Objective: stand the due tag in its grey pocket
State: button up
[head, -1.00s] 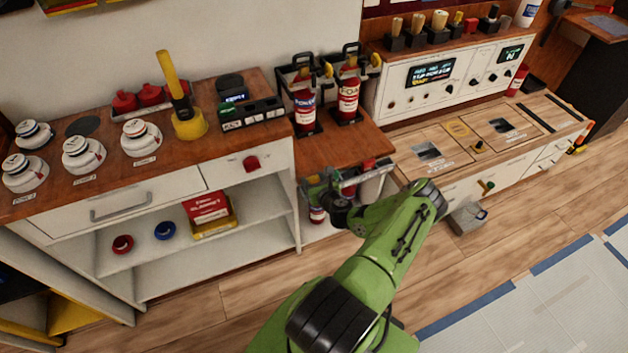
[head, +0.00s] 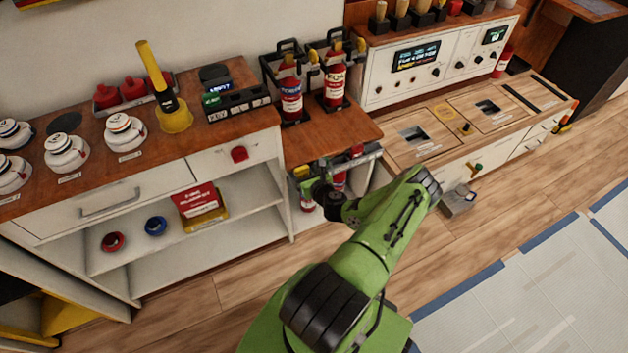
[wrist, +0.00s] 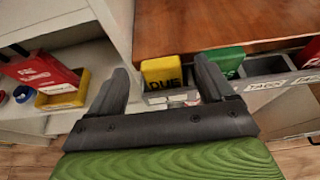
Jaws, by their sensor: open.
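The yellow due tag (wrist: 162,73), lettered DUE, stands upright at the left end of a grey rack (wrist: 268,84) on the front of the wooden counter in the wrist view. My gripper (wrist: 164,70) is open and empty. In the picture its two dark fingers lie on either side of the due tag, which shows beyond them. I cannot tell whether they touch it. The tag's lower edge and how deep it sits in a pocket are unclear. A green tag (wrist: 225,61) stands to its right. In the head view my arm partly hides the rack (head: 370,152).
The wooden counter (wrist: 210,25) is just behind the tags. Fire extinguishers (head: 335,90) stand on the counter. Floor at the right is open.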

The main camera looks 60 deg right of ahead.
jog(key=p+v, duration=0.2)
jog(key=v, duration=1.1)
jog(key=shift+s+r+p, duration=0.2)
jog(key=shift+s+p, duration=0.05)
jog(key=shift+p, duration=0.15)
jog(key=shift+a, duration=0.1)
